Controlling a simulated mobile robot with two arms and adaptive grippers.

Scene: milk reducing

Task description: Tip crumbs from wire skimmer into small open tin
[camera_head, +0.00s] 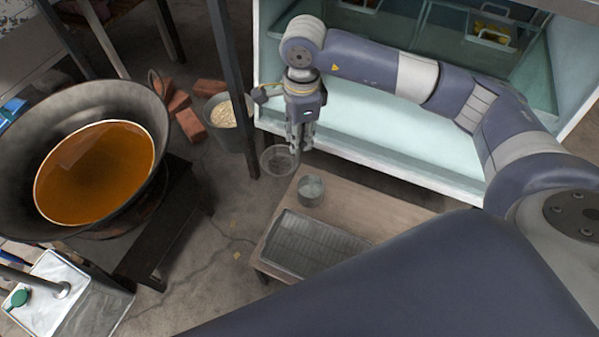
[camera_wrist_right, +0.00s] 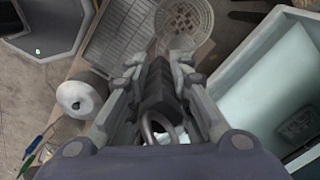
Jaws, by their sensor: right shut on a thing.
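My right gripper (camera_head: 301,146) is shut on the dark handle (camera_wrist_right: 160,80) of the wire skimmer. The handle lies between the two fingers, with a metal loop at its near end. The skimmer's round wire bowl (camera_head: 279,161) hangs just left of the tin and higher in the head view; it also shows in the right wrist view (camera_wrist_right: 186,20). My left gripper is not in view.
A wire-rack tray (camera_head: 312,245) lies on the low wooden table (camera_head: 378,212) beside the tin. A large pan of amber liquid (camera_head: 60,107) stands left. A bucket (camera_head: 228,138), bricks (camera_head: 191,124) and a post are behind. A pale glass-topped cabinet (camera_head: 385,145) is at right.

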